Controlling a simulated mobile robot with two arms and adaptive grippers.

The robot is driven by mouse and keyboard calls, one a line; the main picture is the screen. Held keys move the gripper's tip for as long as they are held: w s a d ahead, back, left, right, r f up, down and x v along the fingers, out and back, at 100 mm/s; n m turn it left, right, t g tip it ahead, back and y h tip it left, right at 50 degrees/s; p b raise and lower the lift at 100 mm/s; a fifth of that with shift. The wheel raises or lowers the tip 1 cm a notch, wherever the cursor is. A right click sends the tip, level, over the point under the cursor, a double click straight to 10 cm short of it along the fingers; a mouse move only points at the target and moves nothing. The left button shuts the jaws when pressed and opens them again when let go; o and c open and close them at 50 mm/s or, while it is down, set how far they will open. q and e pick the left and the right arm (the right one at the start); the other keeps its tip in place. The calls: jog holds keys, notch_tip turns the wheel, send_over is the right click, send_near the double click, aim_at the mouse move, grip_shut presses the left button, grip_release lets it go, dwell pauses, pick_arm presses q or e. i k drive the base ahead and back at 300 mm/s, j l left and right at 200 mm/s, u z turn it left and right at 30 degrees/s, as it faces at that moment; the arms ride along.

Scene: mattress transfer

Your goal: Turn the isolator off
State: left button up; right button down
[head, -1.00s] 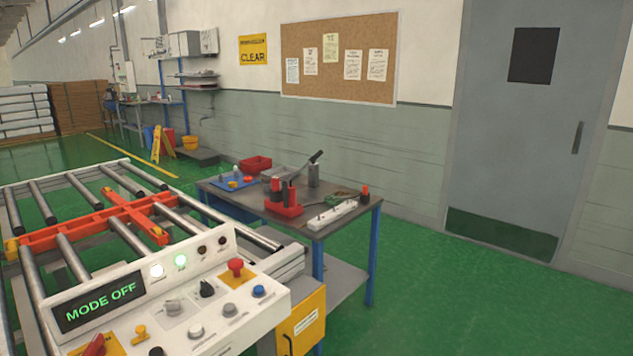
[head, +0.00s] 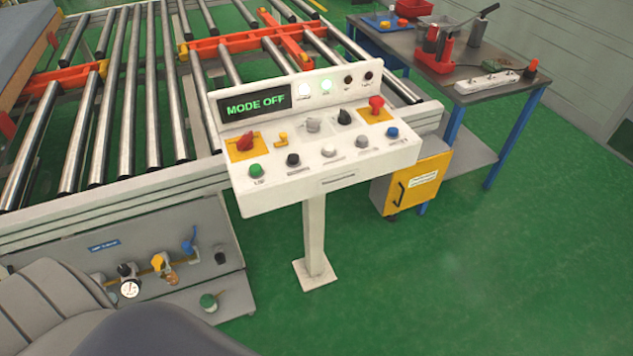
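A white control console (head: 330,168) stands on a post in the middle of the head view. At its left, a red rotary handle on a yellow plate (head: 245,142) looks like the isolator. The handle seems to slant, but its exact setting is too small to tell. The console display (head: 254,105) reads MODE OFF. A red mushroom button (head: 376,103) sits on another yellow plate at the right. Neither of my grippers is in view.
A roller conveyor (head: 120,100) with orange-red arms lies behind and left of the console. Below it are a gauge (head: 130,288) and valves. A yellow cabinet (head: 415,185) and a workbench (head: 450,95) stand at the right. Green floor in front is clear.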

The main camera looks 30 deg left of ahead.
aim_at(244, 144)
jog(key=u, duration=1.3)
